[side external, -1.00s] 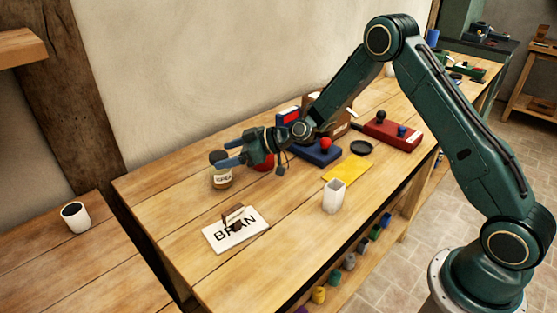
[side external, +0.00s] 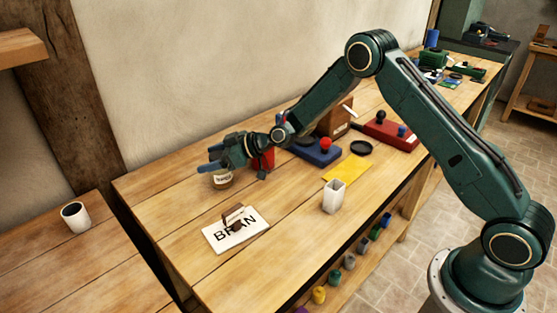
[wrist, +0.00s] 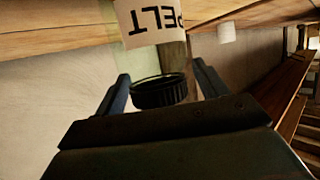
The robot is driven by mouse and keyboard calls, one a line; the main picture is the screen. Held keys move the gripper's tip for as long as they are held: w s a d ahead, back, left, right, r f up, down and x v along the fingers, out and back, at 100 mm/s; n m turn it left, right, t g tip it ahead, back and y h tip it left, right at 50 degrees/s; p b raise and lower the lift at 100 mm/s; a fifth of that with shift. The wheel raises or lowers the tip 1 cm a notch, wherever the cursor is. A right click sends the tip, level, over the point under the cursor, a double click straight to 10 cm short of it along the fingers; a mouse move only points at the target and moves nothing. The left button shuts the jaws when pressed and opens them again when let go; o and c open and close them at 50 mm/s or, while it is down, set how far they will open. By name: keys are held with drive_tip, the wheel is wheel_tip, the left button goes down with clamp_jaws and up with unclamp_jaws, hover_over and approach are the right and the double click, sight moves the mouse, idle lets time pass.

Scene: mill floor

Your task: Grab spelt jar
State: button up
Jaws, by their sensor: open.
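The spelt jar (side external: 223,181) stands upright near the wall side of the wooden bench, in the side view. Its upper part is hidden there behind my gripper (side external: 208,162), whose blue fingers point left at about lid height. In the wrist view the jar appears upside down, with a white label (wrist: 150,18) reading "PELT" and a black lid (wrist: 158,92). The lid shows between my two spread fingers. My gripper is open and not closed on the jar. I cannot tell how deep the lid sits between the fingers.
A red object (side external: 263,160) stands just right of my gripper. A "BRAN" card (side external: 250,237) with a small brown item lies in front. A white square vessel (side external: 334,196), a yellow sheet (side external: 348,170) and a blue box (side external: 315,152) are farther right. The bench's left front is clear.

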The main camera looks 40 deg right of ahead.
idle(0.3)
drive_tip(key=c, duration=1.3)
drive_tip(key=shift+o, duration=0.2)
drive_tip(key=shift+r, duration=0.1)
drive_tip(key=shift+r, duration=0.1)
wheel_tip(320, 180, up, 20)
